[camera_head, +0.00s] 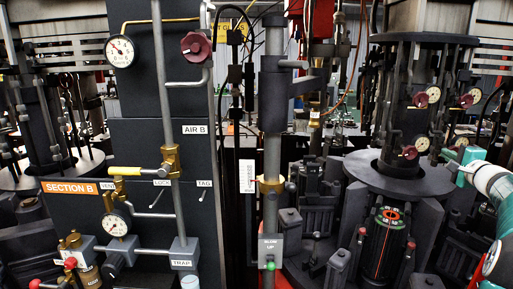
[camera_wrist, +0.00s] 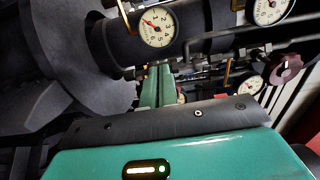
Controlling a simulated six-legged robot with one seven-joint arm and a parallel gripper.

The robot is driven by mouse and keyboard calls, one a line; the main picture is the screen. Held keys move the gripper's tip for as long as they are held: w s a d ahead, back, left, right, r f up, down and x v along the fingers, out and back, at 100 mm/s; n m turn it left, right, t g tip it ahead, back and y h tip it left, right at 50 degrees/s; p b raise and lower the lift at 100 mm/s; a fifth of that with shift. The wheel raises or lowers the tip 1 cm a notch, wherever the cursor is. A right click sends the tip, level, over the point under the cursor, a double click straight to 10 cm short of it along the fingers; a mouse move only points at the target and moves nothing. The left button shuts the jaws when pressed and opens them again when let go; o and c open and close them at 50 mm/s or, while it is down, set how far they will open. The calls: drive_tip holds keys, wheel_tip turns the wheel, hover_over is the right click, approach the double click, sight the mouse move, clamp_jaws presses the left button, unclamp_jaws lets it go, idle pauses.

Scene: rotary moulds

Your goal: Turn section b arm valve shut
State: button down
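A panel labelled SECTION B (camera_head: 72,188) stands at the left in the head view. A brass valve with a yellow lever (camera_head: 125,171) sits on its pipework, the lever lying roughly level. A maroon handwheel (camera_head: 195,46) is on a pipe higher up. I cannot tell which fitting is the section b arm valve. My gripper (camera_head: 456,165), teal, is at the right edge, beside the rotary machine and far from the panel. In the wrist view its narrow teal fingers (camera_wrist: 157,88) point away from me, near gauges and pipes. Nothing shows held; their opening is unclear.
The dark rotary machine (camera_head: 398,178) carries several maroon handwheels (camera_head: 420,100) and gauges close to my gripper. A wrist-view gauge (camera_wrist: 157,27) and maroon handwheel (camera_wrist: 288,67) are near.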

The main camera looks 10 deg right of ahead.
drive_tip(key=shift+s+d+r, duration=0.1)
drive_tip(key=shift+d+r, duration=0.1)
drive_tip(key=shift+r, duration=0.4)
drive_tip(key=shift+a+r, duration=0.1)
drive_tip(key=shift+a, duration=0.1)
drive_tip(key=shift+a+v, duration=0.15)
drive_tip(key=shift+v, duration=1.3)
drive_tip(key=shift+a+v, duration=0.1)
drive_tip(key=shift+v, duration=1.35)
drive_tip(key=shift+r, duration=0.1)
drive_tip(key=w+d+m, duration=0.2)
drive_tip(key=w+m, duration=0.4)
drive_tip(key=m, duration=0.6)
drive_tip(key=shift+r, duration=0.15)
